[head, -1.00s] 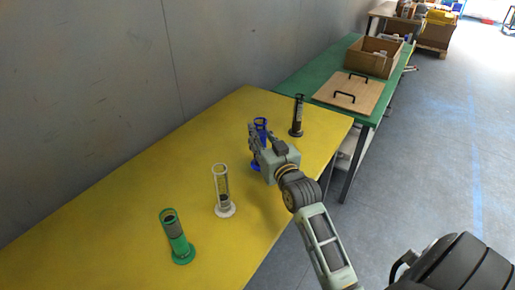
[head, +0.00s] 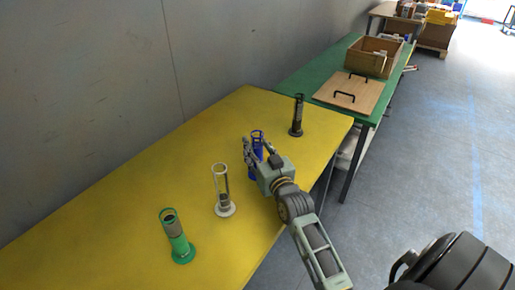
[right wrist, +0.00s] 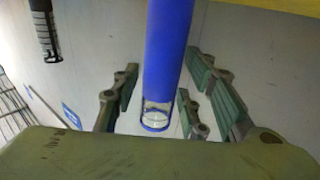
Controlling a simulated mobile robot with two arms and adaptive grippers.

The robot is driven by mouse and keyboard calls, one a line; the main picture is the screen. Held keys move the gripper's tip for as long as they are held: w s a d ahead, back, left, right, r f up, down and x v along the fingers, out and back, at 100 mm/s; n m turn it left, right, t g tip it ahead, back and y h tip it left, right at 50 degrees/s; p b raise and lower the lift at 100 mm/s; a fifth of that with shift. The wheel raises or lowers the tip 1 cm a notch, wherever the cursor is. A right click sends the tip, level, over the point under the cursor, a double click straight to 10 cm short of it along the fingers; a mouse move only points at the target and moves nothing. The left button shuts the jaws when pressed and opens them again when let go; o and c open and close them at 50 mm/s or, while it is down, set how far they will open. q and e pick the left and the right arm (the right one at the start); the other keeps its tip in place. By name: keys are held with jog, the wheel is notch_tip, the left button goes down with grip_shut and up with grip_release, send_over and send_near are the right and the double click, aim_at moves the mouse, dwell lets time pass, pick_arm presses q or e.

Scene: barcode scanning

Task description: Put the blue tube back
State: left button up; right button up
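The blue tube (head: 257,146) is near the right front of the yellow table, roughly upright. In the right wrist view the blue tube (right wrist: 168,50) runs down between the fingers, its open-framed end at the bottom. My right gripper (head: 258,157) comes from the front right with fingers on both sides of the tube. My left gripper is not in view.
The yellow table (head: 130,205) also holds a white tube (head: 222,188), a green tube (head: 177,235) and a black tube (head: 297,115), all upright. Behind is a green table (head: 312,75) with a wooden lid (head: 349,91) and box (head: 372,57). A grey wall borders the left.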

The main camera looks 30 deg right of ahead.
jog(key=shift+r, duration=0.1)
jog(key=s, duration=0.4)
jog(key=s+a, duration=0.1)
jog(key=s, duration=0.3)
jog(key=s+a+b, duration=0.1)
jog(key=s, duration=0.3)
jog(key=shift+a, duration=0.2)
